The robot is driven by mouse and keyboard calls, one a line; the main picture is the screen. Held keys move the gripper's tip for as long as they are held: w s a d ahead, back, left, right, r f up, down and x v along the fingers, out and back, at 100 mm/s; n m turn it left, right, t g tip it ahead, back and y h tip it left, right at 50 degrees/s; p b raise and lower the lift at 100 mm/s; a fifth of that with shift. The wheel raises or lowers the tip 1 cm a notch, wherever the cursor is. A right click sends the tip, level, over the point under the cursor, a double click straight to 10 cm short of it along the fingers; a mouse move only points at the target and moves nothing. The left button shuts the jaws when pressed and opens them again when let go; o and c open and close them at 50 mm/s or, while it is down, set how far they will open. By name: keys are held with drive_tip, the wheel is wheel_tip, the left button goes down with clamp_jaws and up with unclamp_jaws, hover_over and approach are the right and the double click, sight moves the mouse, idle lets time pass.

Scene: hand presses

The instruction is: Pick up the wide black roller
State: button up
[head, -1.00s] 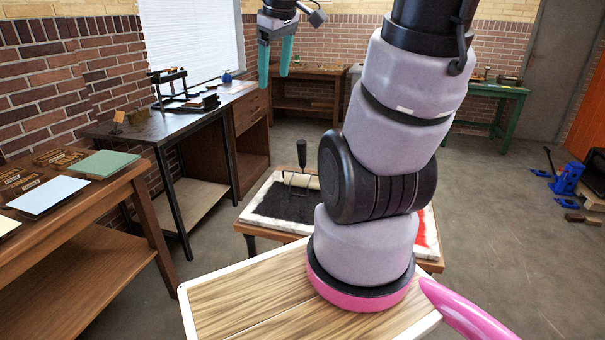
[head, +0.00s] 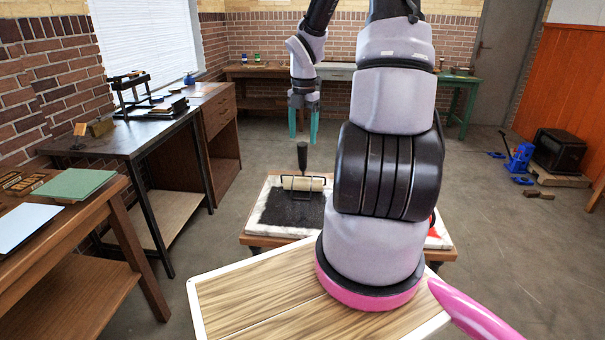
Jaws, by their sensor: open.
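A wide roller (head: 303,183) with a cream cylinder, black wire frame and upright black handle (head: 302,155) rests on the black inked area (head: 290,208) of a white-edged slab on a low table. My gripper (head: 303,138) points down with its teal fingers apart and nothing between them. In the picture the fingertips are just above the top of the handle, one to each side. I cannot tell from this view whether they are at the same depth as it. My arm hides the right part of the slab.
A red patch (head: 436,232) shows at the slab's right side. A dark workbench (head: 120,140) with a press (head: 132,95) and a wooden table (head: 70,225) stand at the left. A blue jack (head: 520,158) and a black box (head: 557,150) are at the right. Floor is open between.

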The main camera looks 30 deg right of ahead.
sight(302, 144)
drive_tip(key=f, duration=0.6)
drive_tip(key=shift+w, duration=0.25)
clamp_jaws()
